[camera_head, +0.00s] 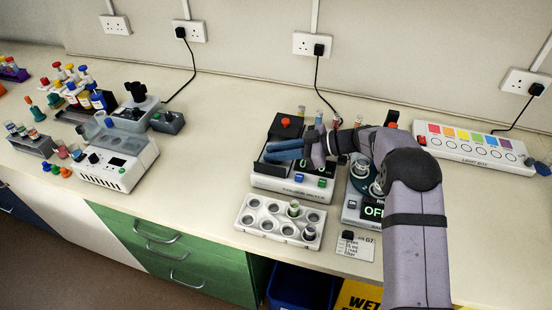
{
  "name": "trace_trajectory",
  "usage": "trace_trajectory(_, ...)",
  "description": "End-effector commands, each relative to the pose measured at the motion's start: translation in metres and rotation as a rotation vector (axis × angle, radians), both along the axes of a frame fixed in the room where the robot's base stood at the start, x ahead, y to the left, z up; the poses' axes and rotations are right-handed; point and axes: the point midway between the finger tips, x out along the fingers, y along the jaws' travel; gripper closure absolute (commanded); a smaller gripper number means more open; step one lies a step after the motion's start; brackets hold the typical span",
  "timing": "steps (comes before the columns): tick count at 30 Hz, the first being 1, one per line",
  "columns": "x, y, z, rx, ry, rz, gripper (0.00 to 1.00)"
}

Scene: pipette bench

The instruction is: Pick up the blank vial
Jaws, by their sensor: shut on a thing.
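My gripper (286,150) reaches in from the right, with its blue fingers over the top of the white meter with a green display (282,183). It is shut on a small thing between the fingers. The fingers hide that thing, so I cannot make out its look or whether it is the blank vial. A white vial rack (251,229) stands in front of the meter. One vial with greenish contents (293,208) stands in its back row, and a dark vial (309,232) stands at its front right. I cannot read a label on either.
A balance with a lit display (372,211) stands right of the meter, partly behind my arm. A small card (356,246) lies in front of it. A light box (474,147) is at the back right. A white instrument (117,162) and bottles stand left. The bench between is clear.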

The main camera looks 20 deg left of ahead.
Motion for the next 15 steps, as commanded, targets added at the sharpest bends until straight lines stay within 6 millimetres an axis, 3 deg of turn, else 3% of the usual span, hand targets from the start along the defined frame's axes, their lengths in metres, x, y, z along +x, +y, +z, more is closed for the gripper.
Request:
trace_trajectory(8, 0.0, 0.0, 0.006, 0.0, -0.003, 0.0, 1.0)
trace_trajectory(15, 0.001, 0.0, 0.036, 0.002, -0.006, 0.0, 1.0)
